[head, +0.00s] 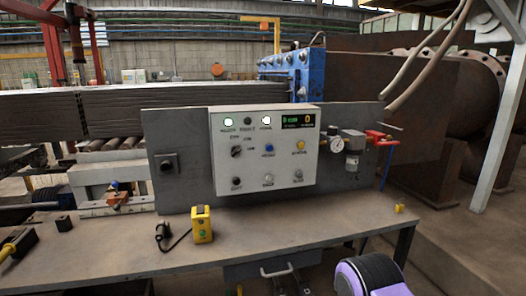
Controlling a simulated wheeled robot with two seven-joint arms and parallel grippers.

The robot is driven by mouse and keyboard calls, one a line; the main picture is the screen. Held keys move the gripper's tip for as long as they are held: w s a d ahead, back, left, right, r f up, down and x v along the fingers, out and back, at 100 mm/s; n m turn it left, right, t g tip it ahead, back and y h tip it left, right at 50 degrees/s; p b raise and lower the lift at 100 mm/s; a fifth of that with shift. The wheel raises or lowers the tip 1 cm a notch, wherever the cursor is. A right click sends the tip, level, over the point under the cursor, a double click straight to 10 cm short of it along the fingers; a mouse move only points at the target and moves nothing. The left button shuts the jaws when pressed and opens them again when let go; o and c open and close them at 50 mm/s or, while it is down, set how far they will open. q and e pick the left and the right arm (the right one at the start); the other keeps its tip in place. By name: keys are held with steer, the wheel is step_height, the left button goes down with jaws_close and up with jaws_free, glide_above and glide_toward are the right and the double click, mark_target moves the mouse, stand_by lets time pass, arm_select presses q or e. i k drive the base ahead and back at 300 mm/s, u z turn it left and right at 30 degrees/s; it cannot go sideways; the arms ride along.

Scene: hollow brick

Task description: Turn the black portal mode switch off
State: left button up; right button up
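A light grey control box (252,165) is mounted on a dark grey upright plate behind the bench. A black rotary knob (236,151) with small labels around it sits at the left of the box's middle row; the labels are too small to read surely. Another black switch (168,163) in a square housing sits on the plate left of the box. I cannot tell from the lettering which is the portal mode switch, nor its exact setting. Neither gripper shows; a purple and black part of my arm (372,274) shows at the bottom right.
The box has lit lamps (228,121), a display (297,120), a blue button (269,150) and a yellow one (300,146). On the bench (130,250) lie a yellow device (202,224) and a black corded item (162,233). A gauge (336,144) with red-handled piping stands right.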

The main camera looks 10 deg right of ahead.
mark_target(235, 150)
steer(key=z, duration=0.55)
steer(key=k, duration=0.65)
steer(key=z, duration=0.65)
steer(key=i, duration=1)
steer(key=u, duration=0.65)
